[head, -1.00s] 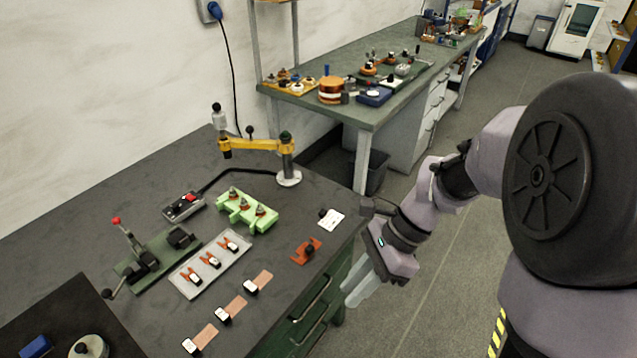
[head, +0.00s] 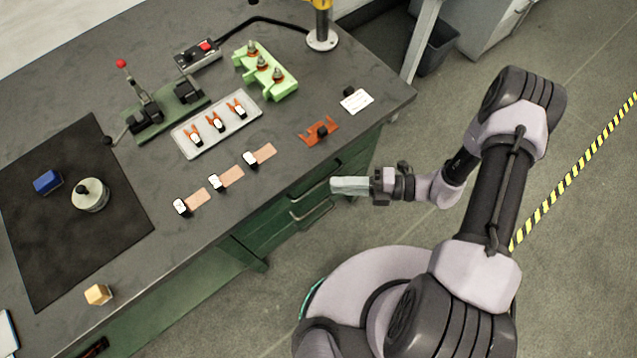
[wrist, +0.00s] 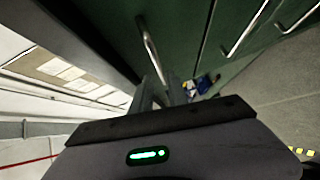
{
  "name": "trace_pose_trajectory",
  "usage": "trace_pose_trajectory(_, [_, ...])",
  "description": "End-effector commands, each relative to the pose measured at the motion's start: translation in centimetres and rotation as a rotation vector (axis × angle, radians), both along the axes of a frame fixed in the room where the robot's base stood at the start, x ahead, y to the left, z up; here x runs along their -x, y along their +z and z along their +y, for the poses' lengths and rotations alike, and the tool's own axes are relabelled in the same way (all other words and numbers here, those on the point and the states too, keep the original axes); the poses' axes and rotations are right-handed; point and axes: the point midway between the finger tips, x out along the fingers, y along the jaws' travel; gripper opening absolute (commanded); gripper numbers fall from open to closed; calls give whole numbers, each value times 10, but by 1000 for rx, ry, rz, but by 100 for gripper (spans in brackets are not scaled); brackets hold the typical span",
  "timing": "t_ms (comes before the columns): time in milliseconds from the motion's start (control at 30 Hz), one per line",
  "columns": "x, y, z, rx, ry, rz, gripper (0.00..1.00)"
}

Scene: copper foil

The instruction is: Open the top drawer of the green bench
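The green bench (head: 370,158) has a dark worktop and green drawer fronts on its right side. The top drawer's metal handle (head: 311,190) is just left of my fingertips in the head view. It is also the leftmost handle (wrist: 150,45) in the wrist view, running down to my fingertips. The drawer looks closed. My gripper (head: 334,186) reaches left toward the drawer front. In the wrist view, a narrow gap shows between its fingers (wrist: 160,92), so it looks open. Whether the handle lies between the fingers or just ahead of them is unclear.
A lower drawer handle (head: 314,215) is close below. The worktop overhangs the drawers. An orange clamp-like part (head: 320,130), a white card (head: 356,101) and a green fixture (head: 266,72) sit on top. The floor right of the bench is open.

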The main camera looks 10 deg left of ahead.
Motion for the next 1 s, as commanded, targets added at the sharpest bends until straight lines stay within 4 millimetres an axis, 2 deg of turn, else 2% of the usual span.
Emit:
trace_pose_trajectory(33, [3,-4,12,0,6,3,20])
trace_pose_trajectory(200, [5,-8,43,0,4,1,20])
trace_pose_trajectory(367, [6,-9,58,2,2,-1,20])
trace_pose_trajectory(667, [6,-9,62,1,1,-1,20])
trace_pose_trajectory(700, [6,-9,62,1,1,-1,18])
trace_pose_trajectory(800, [6,-9,62,1,1,-1,0])
trace_pose_trajectory(1000, [6,-9,62,1,1,-1,0])
